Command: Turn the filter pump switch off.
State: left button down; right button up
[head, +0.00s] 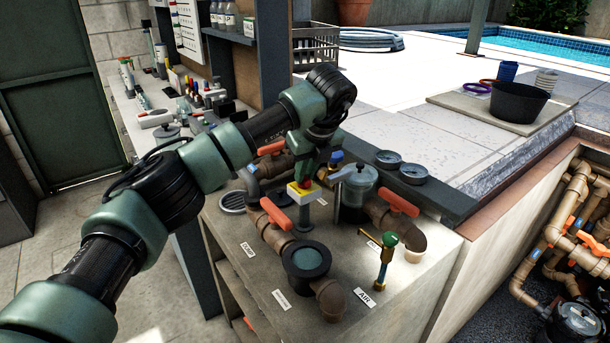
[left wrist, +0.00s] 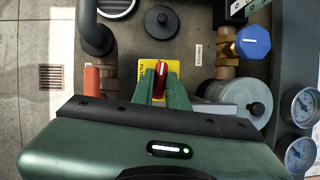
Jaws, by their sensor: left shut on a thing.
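The filter pump switch is a yellow box (head: 300,194) on a grey post on the bench top, and it also shows in the left wrist view as a yellow plate (left wrist: 147,66). Its red handle (left wrist: 160,68) stands up from the plate. My left gripper (head: 307,182) comes down from above and is shut on the red handle; its green fingertips sit on either side of it in the left wrist view (left wrist: 160,80). The fingers hide part of the plate and its lettering. My right gripper is not in view.
Brown pipes with orange valve handles (head: 277,214) stand close left and right of the switch. A clear-lidded strainer (head: 354,188), a brass valve (head: 386,256) and two gauges (head: 400,168) are close by. A black-rimmed pot (head: 306,262) stands in front.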

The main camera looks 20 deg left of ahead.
pick_arm(q)
jog(key=shift+f+n, duration=0.3)
jog(key=shift+n, duration=0.3)
jog(key=shift+g, duration=0.3)
jog(key=c, duration=1.4)
grip_release()
jog(key=shift+r, duration=0.1)
jog(key=b+v, duration=0.1)
jog(key=v, duration=0.6)
jog(key=shift+d+r+b, duration=0.25)
jog(key=shift+r+b, duration=0.05)
